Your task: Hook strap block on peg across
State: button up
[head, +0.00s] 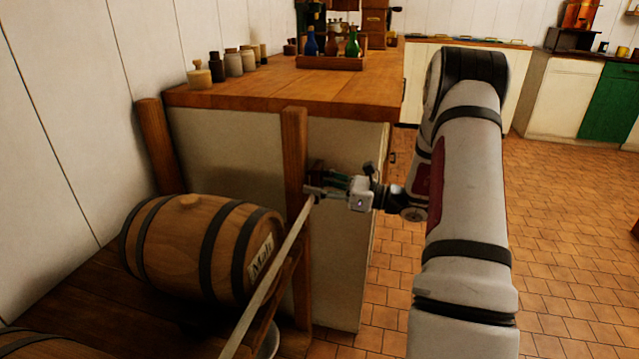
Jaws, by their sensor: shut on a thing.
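My gripper (327,188) is in the middle of the view, reaching left to the front wooden post (293,160) beside the cabinet. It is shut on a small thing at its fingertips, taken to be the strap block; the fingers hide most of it. A small dark reddish part (318,172) shows just above the fingers, too small to make out. A long pale bar or strap (268,283) runs from near the fingertips down to the lower left; I cannot tell whether it touches the gripper. No peg can be made out clearly.
A barrel (190,245) with dark hoops lies on a wooden rack at left. The cabinet's wooden top (350,92) holds several jars and a bottle tray (330,63). A second post (155,145) stands behind. The tiled floor (560,200) at right is clear.

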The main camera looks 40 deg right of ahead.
dwell(0.4)
jog(key=o, duration=1.3)
jog(key=shift+c, duration=0.2)
jog(key=v, duration=1.2)
jog(key=shift+d, duration=0.1)
